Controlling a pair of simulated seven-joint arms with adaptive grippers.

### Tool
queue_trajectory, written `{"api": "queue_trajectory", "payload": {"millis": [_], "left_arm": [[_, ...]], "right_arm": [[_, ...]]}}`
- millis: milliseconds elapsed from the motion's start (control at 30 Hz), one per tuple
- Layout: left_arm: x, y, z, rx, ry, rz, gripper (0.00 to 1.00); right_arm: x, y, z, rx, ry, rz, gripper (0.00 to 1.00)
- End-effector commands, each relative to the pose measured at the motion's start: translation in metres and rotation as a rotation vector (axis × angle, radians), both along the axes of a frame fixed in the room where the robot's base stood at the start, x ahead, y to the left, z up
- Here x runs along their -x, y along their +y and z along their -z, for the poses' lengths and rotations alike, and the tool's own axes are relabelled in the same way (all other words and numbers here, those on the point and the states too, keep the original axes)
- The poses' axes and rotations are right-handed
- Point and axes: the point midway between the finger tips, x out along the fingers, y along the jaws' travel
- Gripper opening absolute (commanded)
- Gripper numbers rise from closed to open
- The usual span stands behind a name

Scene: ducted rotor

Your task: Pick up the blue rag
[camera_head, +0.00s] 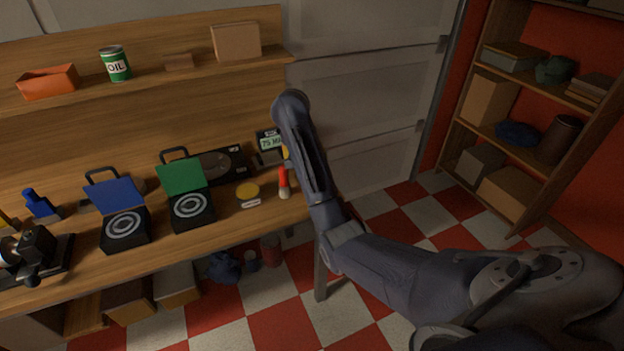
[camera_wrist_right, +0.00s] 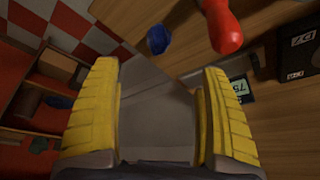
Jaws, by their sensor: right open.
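A small crumpled blue thing, which looks like the blue rag (camera_wrist_right: 159,39), lies near the edge of the wooden bench in the right wrist view. It stands beyond my fingers, left of a red handle (camera_wrist_right: 222,25), and touches neither finger. In the head view I cannot make it out; my right arm covers that end of the bench. My right gripper (camera_wrist_right: 160,115) is open, with yellow ribbed pads and nothing between them. In the head view only a yellow bit of it (camera_head: 285,153) shows beside my arm. My left gripper is not in view.
The bench (camera_head: 172,243) holds two cases with open lids, blue (camera_head: 115,193) and green (camera_head: 181,177), a yellow disc (camera_head: 247,190) and a red-and-white tool (camera_head: 284,183). Other dark blue cloth-like lumps lie under the bench (camera_head: 224,267) and on the right shelf (camera_head: 517,133).

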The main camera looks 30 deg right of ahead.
Motion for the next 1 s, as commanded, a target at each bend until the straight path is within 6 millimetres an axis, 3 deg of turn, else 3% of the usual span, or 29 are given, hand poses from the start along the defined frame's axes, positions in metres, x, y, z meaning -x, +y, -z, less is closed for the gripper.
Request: {"api": "queue_trajectory", "payload": {"millis": [500, 1000], "left_arm": [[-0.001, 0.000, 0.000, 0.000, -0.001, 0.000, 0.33], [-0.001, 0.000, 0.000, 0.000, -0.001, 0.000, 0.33]], "right_arm": [[-0.013, -0.020, 0.057, 0.001, 0.003, 0.001, 0.78], [-0.019, -0.030, 0.081, 0.001, 0.002, 0.002, 0.78]]}}
